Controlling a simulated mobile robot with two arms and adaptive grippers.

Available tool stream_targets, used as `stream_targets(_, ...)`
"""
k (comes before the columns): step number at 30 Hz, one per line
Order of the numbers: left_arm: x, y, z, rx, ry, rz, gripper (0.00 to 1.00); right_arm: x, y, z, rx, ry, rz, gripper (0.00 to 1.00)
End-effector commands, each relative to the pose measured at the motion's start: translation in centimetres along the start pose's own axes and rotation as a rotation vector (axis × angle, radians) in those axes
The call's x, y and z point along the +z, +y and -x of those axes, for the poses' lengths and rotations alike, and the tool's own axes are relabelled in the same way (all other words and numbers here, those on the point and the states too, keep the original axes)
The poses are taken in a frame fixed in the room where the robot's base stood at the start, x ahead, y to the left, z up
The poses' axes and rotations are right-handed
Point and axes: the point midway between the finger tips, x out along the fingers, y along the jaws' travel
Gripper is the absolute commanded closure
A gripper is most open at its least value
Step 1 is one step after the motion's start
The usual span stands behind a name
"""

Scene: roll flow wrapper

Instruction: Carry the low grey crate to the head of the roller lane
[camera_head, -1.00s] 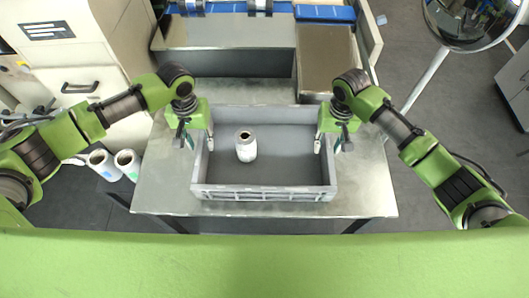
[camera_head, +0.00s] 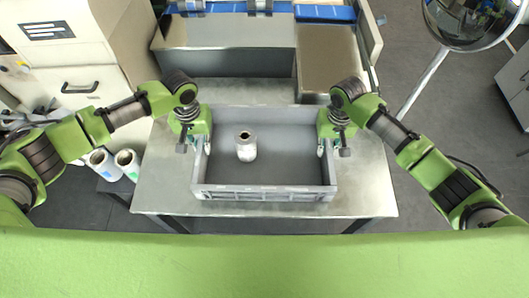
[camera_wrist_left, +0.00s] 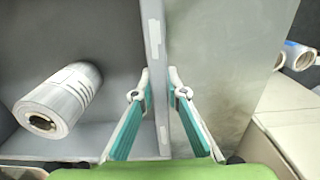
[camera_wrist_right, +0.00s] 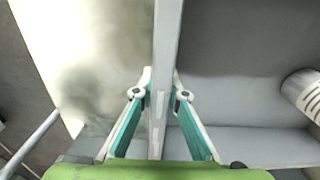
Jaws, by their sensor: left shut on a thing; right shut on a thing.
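The low grey crate (camera_head: 290,160) sits on a steel table in the middle of the head view. A white roll (camera_head: 246,148) stands inside it, left of centre. My left gripper (camera_head: 201,148) is shut on the crate's left wall; the left wrist view shows its fingers (camera_wrist_left: 160,88) on both sides of that wall. My right gripper (camera_head: 327,149) is shut on the right wall, and the right wrist view shows the wall between its fingers (camera_wrist_right: 161,88). I cannot clearly make out the roller lane.
The steel table (camera_head: 365,185) has bare room left and right of the crate. A machine with a blue strip (camera_head: 325,13) stands behind it. White rolls (camera_head: 127,160) stand at the lower left. A round mirror (camera_head: 470,18) on a pole is at the upper right.

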Motion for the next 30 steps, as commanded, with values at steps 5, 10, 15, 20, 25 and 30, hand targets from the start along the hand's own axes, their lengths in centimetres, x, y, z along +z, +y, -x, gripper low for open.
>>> stream_targets(5, -0.1, 0.0, 0.4, 0.0, 0.002, 0.001, 1.0, -0.1, 0.0, 0.4, -0.001, 0.002, 0.0, 1.0)
stream_targets(10, -0.1, -0.1, 1.3, 0.0, 0.002, 0.001, 1.0, -0.1, 0.0, 1.3, -0.001, 0.003, 0.0, 1.0)
stream_targets(15, -0.1, -0.1, 2.7, 0.0, 0.002, 0.001, 1.0, -0.1, 0.0, 2.8, -0.001, 0.003, 0.0, 1.0)
stream_targets(20, -0.1, -0.1, 4.2, -0.001, 0.002, 0.001, 1.0, -0.1, 0.0, 4.2, 0.0, 0.002, -0.001, 1.0)
stream_targets(25, -0.1, -0.1, 5.1, -0.001, 0.001, 0.001, 1.0, -0.1, 0.0, 5.1, 0.0, 0.002, -0.001, 1.0)
stream_targets(30, -0.1, -0.1, 5.2, -0.001, 0.001, 0.001, 1.0, -0.1, 0.0, 5.2, 0.0, 0.002, -0.001, 1.0)
